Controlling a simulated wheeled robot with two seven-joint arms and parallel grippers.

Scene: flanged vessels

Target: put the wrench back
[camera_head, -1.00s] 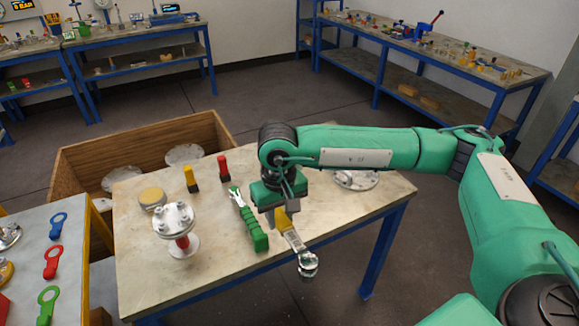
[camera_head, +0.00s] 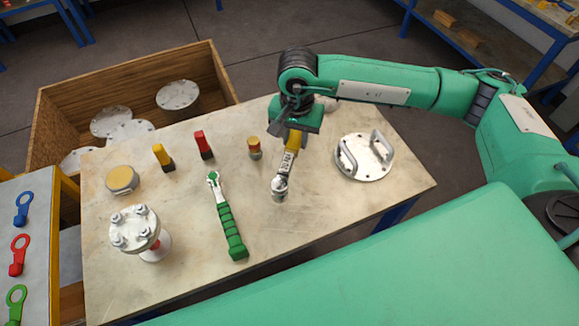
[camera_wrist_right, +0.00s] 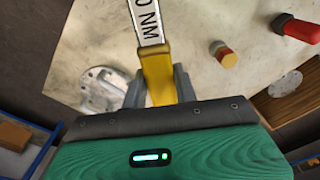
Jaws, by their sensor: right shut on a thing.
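My right gripper (camera_head: 292,130) is shut on the yellow handle of a torque wrench (camera_head: 284,166). The wrench has a white scale strip and a silver head, which points to the front of the table and down. It appears to be held above the worktable (camera_head: 330,215), though the gap under its head is hard to judge. In the right wrist view the wrench (camera_wrist_right: 148,25) runs up from between the fingers (camera_wrist_right: 158,88). A green-handled tool (camera_head: 229,225) lies on the table to its left. My left gripper is not in view.
A flanged vessel with bolts (camera_head: 138,232) stands front left. A round plate with two handles (camera_head: 364,157) lies to the right. Yellow (camera_head: 162,156), red (camera_head: 203,144) and yellow-red (camera_head: 254,147) small items stand behind. A wooden crate (camera_head: 60,100) holding discs is beyond the table.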

